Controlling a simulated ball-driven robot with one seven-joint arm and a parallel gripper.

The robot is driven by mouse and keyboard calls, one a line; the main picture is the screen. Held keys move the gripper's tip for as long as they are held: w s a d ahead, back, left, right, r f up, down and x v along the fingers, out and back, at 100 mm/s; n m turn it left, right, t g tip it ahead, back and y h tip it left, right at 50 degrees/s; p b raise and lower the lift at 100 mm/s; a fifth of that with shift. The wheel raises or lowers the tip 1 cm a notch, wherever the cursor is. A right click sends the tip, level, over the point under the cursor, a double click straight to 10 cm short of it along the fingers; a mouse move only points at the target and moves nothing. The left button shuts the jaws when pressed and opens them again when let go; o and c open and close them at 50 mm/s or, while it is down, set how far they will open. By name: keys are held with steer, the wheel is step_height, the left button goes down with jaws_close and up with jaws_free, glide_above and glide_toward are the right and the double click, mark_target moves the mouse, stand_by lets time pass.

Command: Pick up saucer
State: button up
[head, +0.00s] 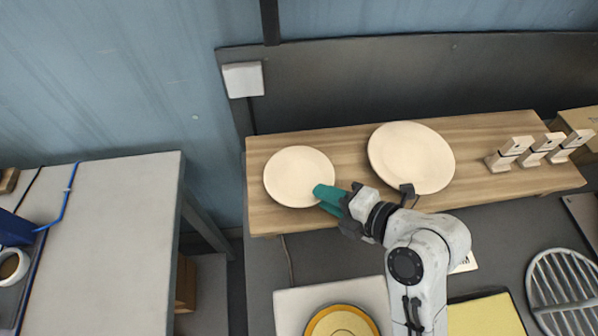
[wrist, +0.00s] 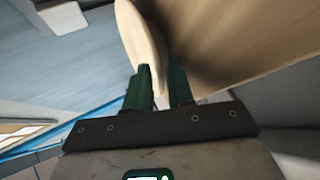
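The saucer (head: 297,172) is a small, round, cream plate on the left end of the wooden shelf. My gripper (head: 322,194) comes from the right, its teal fingers at the saucer's lower right rim. In the wrist view the saucer (wrist: 143,35) shows nearly edge-on, with its rim running down to the space between the two fingers (wrist: 160,90). The fingers stand apart with a narrow gap, and I see no clear grip on the rim. Contact between fingers and rim cannot be told.
A larger cream plate (head: 410,158) lies to the right on the wooden shelf (head: 480,135). Several small wooden blocks (head: 516,146) stand at its right end. A yellow-rimmed plate (head: 341,322) sits below, near my arm. A grey table (head: 110,230) stands to the left.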

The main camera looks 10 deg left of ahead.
steer(key=shift+a+f, duration=0.15)
jaws_close()
steer(key=shift+w, duration=0.1)
stand_by(0.5)
